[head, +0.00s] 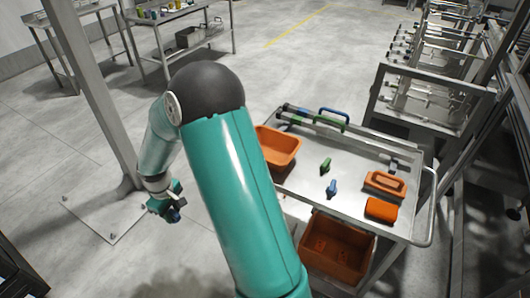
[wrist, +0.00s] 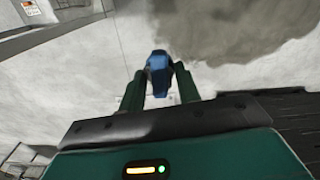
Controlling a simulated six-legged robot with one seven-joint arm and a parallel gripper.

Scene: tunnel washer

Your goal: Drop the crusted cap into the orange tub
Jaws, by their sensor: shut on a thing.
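My gripper (head: 166,205) hangs left of the steel trolley, over the floor and apart from the orange tub. In the wrist view its two green fingers (wrist: 160,78) are shut on a small blue piece (wrist: 159,62), which also shows dark blue in the head view (head: 175,215). It may be the crusted cap; I cannot make out any crust on it. The orange tub (head: 290,150) stands at the trolley's left end, partly hidden behind my arm. Its visible inside looks empty.
The trolley top (head: 304,181) also bears a green piece (head: 325,165), a blue piece (head: 332,188), an orange dish (head: 385,184) and an orange block (head: 381,209). An orange crate (head: 336,246) sits on the shelf below. A post (head: 95,100) stands left of my arm.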

